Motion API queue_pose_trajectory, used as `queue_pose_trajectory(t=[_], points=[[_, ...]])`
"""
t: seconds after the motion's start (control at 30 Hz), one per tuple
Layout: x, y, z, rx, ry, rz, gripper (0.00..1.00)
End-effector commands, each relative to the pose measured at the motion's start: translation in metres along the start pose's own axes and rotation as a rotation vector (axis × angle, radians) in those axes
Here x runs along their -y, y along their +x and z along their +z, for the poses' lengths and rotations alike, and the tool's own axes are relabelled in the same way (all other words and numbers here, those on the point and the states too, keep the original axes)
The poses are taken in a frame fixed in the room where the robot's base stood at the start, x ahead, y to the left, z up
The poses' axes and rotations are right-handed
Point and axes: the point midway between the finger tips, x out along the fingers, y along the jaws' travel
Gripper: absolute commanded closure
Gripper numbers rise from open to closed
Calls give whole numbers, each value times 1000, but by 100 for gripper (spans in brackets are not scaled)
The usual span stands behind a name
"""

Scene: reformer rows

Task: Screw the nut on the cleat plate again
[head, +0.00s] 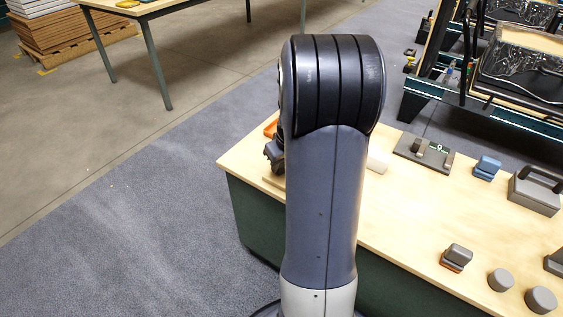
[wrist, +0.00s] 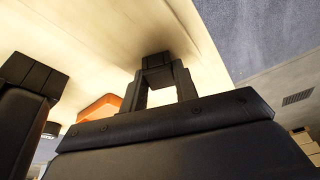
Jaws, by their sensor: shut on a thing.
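My gripper (head: 274,155) shows only in part, at the left edge of my own arm in the head view, low over the table's left end. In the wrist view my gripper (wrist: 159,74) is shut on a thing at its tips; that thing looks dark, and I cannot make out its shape. No nut can be told apart in either view. A flat dark plate (head: 407,148) lies on the table right of my arm, with an upright block and a small pale green ring mark; I cannot tell whether it is the cleat plate.
The pale wooden table (head: 395,225) holds a blue block (head: 487,168), a grey handled box (head: 535,193), a grey and orange block (head: 457,257) and grey cylinders (head: 501,280). An orange thing (head: 271,129) lies near my gripper. The table's middle front is bare.

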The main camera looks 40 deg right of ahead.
Motion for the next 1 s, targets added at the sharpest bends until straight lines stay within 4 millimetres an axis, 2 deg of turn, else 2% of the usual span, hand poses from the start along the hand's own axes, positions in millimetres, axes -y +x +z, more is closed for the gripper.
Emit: queue_pose_trajectory(t=[0.1,0.13,0.43,0.67,0.77,1.0], points=[[0,0,0,0,0,0,93],[0,0,0,0,0,0,70],[0,0,0,0,0,0,46],[0,-1,0,0,0,0,46],[0,-9,-1,-1,0,1,46],[-1,-55,-2,-3,1,3,46]])
